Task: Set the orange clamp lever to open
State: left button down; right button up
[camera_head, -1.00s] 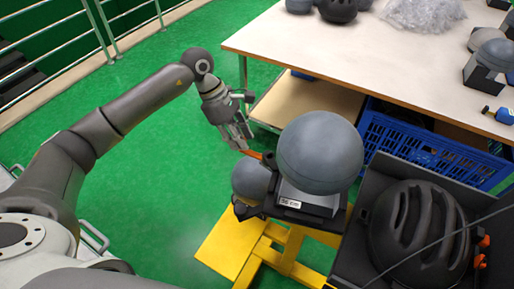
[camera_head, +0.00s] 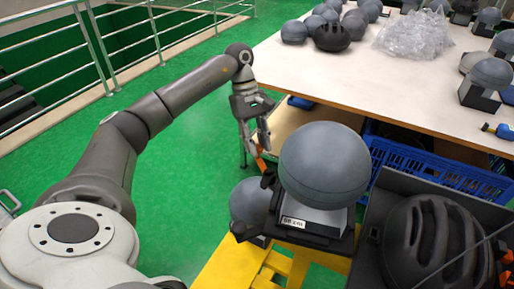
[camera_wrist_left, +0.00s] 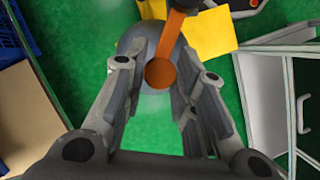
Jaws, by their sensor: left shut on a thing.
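The orange clamp lever (camera_head: 260,162) sticks up beside the head-form fixture. Its base is hidden behind the fixture in the head view. In the left wrist view the lever (camera_wrist_left: 172,40) ends in a round orange knob between the fingers. My left gripper (camera_head: 256,146) points down, shut on the lever near its end. The fixture carries a large grey head form (camera_head: 324,165) with a smaller grey ball (camera_head: 248,200) at its left. My right gripper is out of view.
A yellow stand (camera_head: 215,262) bears the fixture. A black helmet (camera_head: 438,245) sits at the right front. A white table (camera_head: 380,85) with helmets and head forms is behind, with a blue crate (camera_head: 425,165) under it. Green floor is open at the left.

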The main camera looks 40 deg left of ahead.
pick_arm(q)
jog(key=shift+w+d+m, duration=0.15)
jog(key=shift+w+m, duration=0.05)
jog(key=shift+m, duration=0.2)
jog(key=c, duration=1.2)
grip_release()
jog(key=shift+r, duration=0.1)
jog(key=v, duration=1.2)
jog(key=shift+w, duration=0.1)
